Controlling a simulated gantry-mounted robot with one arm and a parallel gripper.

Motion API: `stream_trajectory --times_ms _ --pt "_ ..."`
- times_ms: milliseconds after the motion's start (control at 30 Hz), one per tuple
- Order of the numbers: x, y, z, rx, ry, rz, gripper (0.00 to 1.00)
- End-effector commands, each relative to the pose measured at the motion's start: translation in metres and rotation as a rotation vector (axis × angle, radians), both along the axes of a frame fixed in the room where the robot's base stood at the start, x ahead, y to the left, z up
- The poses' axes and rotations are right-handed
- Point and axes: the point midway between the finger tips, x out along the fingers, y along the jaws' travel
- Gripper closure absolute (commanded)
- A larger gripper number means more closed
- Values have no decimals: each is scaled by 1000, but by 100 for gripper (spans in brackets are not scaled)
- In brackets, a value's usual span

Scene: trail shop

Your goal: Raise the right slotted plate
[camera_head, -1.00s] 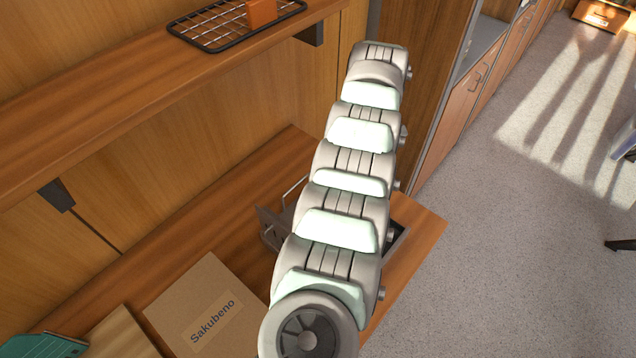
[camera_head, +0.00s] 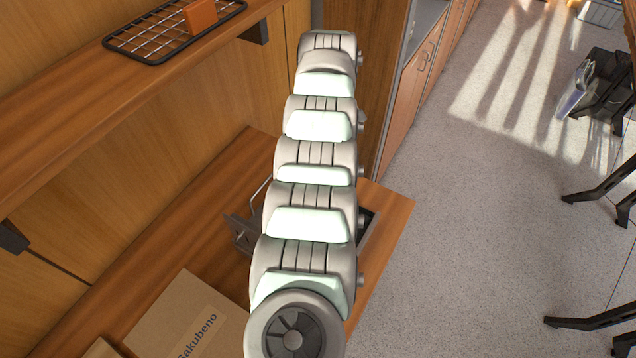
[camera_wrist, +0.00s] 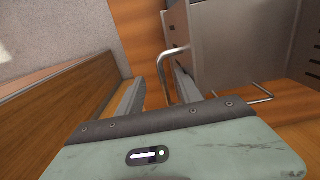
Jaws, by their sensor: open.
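A grey metal unit (camera_wrist: 260,30) with flat plates fills the upper right of the wrist view. One bent silver handle (camera_wrist: 161,68) stands out from its left side, and a second handle (camera_wrist: 262,97) lies at its lower edge. I cannot tell which plate is the right slotted one. My gripper (camera_wrist: 157,84) is open, with the first handle showing between its fingers; I cannot tell whether they touch it. In the head view, the unit's dark grey plate (camera_head: 240,233) and right rim (camera_head: 369,232) show on the counter around my arm, which hides the rest and my gripper.
A cardboard box (camera_head: 170,318) labelled Sakubeno lies on the wooden counter (camera_head: 392,212) near the unit. Above is a wooden shelf (camera_head: 60,110) with a black wire rack (camera_head: 150,38) and an orange block (camera_head: 200,16). Open floor (camera_head: 470,230) lies to the right.

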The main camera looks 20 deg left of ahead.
Motion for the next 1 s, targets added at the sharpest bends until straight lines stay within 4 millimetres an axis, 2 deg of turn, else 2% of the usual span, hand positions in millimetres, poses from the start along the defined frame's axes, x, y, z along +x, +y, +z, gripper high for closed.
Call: stream_trajectory --times_ms 33,200,533,1000 --pt "0 1 11 2 0 2 51" --pt "0 1 39 1 1 1 51" --pt "0 1 81 1 1 2 51" --pt "0 1 83 1 0 1 51"
